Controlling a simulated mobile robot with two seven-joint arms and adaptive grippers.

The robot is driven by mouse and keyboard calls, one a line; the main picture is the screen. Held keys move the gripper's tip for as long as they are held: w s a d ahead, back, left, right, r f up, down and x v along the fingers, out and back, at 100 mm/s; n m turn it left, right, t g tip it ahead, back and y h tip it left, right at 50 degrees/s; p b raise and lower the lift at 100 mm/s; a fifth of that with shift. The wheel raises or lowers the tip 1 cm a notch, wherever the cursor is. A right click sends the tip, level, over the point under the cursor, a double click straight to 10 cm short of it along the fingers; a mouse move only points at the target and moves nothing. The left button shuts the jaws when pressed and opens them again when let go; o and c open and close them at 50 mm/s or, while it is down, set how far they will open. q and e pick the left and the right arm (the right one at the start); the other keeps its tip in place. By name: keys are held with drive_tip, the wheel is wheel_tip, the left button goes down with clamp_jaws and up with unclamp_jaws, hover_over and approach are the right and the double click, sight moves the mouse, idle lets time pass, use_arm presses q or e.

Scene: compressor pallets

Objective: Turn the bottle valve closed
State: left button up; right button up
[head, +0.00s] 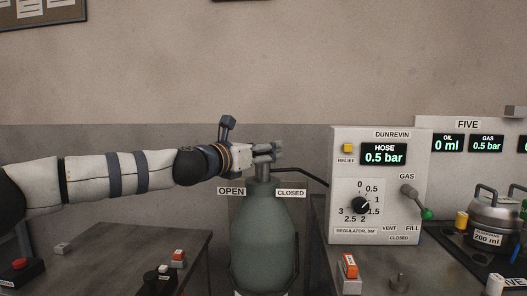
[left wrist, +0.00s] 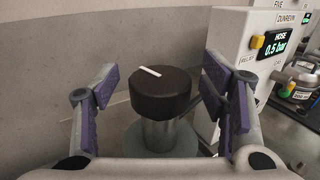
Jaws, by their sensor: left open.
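The bottle (head: 264,240) is a grey-green cylinder standing upright between two tables, with OPEN (head: 231,191) and CLOSED (head: 291,193) labels at its neck. In the head view my left gripper (head: 277,151) is at the bottle's top and mostly hides the valve. In the left wrist view the valve knob (left wrist: 161,98) is a dark round cap with a white mark on top, pointing to the upper left. My left gripper (left wrist: 165,103) is open, with one purple-padded finger on each side of the knob and visible gaps between. My right gripper is not in view.
A panel (head: 340,190) marked DUNREVIN stands right of the bottle, its HOSE display reading 0.5 bar, with a regulator dial (head: 361,205) and a green-tipped gas lever (head: 427,214). A hose (head: 314,176) runs from the bottle top towards it. A dark table (head: 130,250) is at left.

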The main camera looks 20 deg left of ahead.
use_arm(q)
drive_tip(key=shift+w+d, duration=0.1)
drive_tip(key=shift+w, duration=0.3)
drive_tip(key=c, duration=1.2)
drive_tip(key=shift+w+f+m+h+b, duration=0.1)
drive_tip(key=shift+f+m+h+b, duration=0.2)
drive_tip(key=shift+m+h, duration=0.3)
drive_tip(key=shift+r+m+g+h, duration=0.1)
drive_tip(key=shift+m+g+h, duration=0.25)
drive_tip(key=shift+h, duration=0.35)
drive_tip(key=shift+r+m+g+h, duration=0.2)
drive_tip(key=shift+m+g+h, duration=0.25)
drive_tip(key=shift+m+h, duration=0.35)
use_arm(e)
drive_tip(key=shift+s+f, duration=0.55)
